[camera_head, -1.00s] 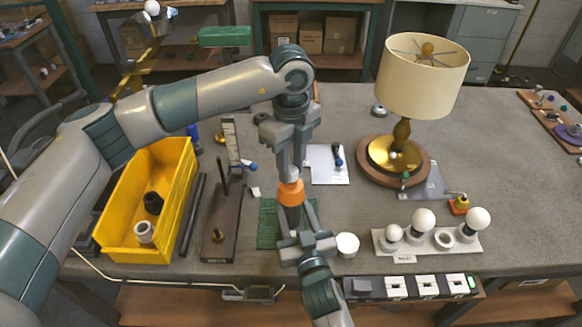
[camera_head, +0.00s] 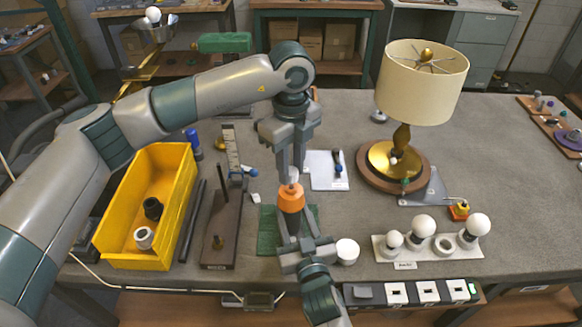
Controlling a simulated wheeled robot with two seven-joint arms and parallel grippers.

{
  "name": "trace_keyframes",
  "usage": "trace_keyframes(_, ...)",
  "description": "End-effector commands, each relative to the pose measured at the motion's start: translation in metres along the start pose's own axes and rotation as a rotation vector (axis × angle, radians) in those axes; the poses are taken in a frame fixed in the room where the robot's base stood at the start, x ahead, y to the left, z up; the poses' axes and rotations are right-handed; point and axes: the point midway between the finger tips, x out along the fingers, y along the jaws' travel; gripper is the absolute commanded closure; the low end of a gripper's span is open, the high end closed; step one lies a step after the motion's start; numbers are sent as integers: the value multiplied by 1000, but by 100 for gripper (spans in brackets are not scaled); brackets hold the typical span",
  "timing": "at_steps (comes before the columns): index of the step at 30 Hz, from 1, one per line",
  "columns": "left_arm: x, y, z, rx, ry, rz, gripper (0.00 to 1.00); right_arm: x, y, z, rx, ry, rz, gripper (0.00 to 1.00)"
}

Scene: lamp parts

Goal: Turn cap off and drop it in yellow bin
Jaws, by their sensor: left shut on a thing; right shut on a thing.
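My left gripper (camera_head: 292,172) points down from above, shut on the pale top (camera_head: 294,175) of an upright part with a wide orange cap-like collar (camera_head: 291,198). My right gripper (camera_head: 297,238) comes from below, shut on the lower body of the same part, which its fingers mostly hide. I cannot tell whether the collar is loose from the body. The yellow bin (camera_head: 181,210) stands at the left of the table, open, with a black ring-like piece (camera_head: 153,208) and a white one (camera_head: 144,238) inside.
A green mat (camera_head: 268,232) lies under the grippers. A dark stand with a post (camera_head: 222,225) is between bin and mat. A white round piece (camera_head: 347,251) sits right of my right gripper. A bulb tray (camera_head: 405,265), clipboard (camera_head: 328,171) and lamp (camera_head: 423,85) are to the right.

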Motion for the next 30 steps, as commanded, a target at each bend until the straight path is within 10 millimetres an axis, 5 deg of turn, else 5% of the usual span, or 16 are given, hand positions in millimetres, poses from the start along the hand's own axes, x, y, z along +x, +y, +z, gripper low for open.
trace_keyframes(11, -35, -1, 0, 1, -1, -2, 100, 0, 0, 0, 0, 1, 0, 100)
trace_keyframes(20, -38, 0, 0, 0, 0, -1, 100, 0, 0, -1, 0, 1, 0, 100)
trace_keyframes(21, -38, 0, 0, 0, 0, -1, 100, 0, 0, -1, 0, 1, 0, 54)
trace_keyframes(23, -38, 0, 0, 0, 0, 0, 100, 0, 0, -1, 0, 1, 0, 40)
trace_keyframes(30, -38, 0, 0, 0, 0, 0, 100, 0, 0, 0, 0, 1, 0, 37)
